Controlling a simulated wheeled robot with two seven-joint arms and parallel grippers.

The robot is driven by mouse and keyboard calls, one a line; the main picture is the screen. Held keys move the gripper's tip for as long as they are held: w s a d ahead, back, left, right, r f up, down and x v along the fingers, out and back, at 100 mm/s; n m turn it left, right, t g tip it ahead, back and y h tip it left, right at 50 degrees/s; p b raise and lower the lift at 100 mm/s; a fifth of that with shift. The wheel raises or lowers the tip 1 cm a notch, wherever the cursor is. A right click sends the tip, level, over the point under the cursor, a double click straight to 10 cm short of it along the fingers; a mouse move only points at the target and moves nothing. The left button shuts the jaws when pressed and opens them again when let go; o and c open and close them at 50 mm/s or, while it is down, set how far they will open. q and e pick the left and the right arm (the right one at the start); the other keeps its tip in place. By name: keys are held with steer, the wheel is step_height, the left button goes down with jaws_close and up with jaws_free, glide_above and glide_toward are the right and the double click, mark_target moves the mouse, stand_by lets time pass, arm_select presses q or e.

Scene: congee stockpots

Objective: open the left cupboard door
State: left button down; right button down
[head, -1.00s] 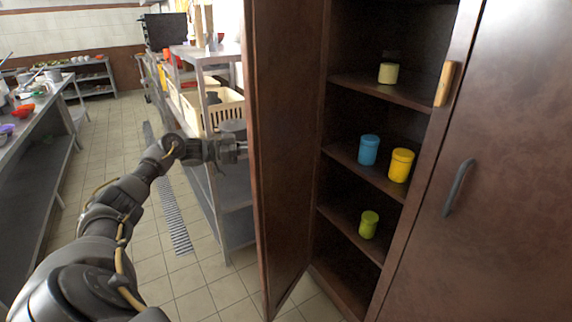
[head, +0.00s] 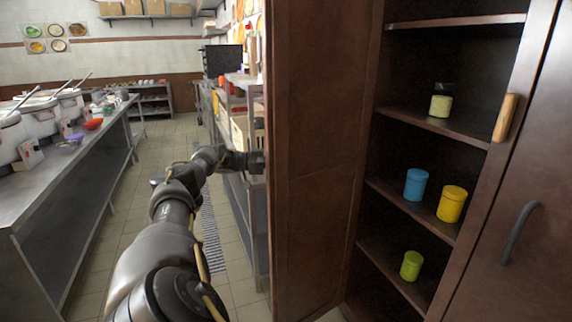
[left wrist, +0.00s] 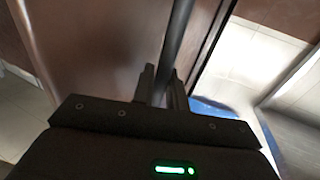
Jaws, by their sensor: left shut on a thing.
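The left cupboard door (head: 318,150) is brown wood and stands swung well open, showing its inner face in the head view. My left gripper (head: 257,162) is on the outer side of this door, by its free edge, partly hidden by the door there. In the left wrist view my left gripper (left wrist: 163,88) is shut on the dark bar handle (left wrist: 178,38) of the door, whose brown panel (left wrist: 95,50) fills the upper left. My right gripper is in neither view.
The open cupboard's shelves hold a pale green jar (head: 441,101), a blue jar (head: 416,185), a yellow jar (head: 451,204) and a lime jar (head: 411,265). The right door (head: 545,200) is shut. A metal rack (head: 257,225) stands behind the open door. A steel counter (head: 45,195) lines the left; tiled floor lies between.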

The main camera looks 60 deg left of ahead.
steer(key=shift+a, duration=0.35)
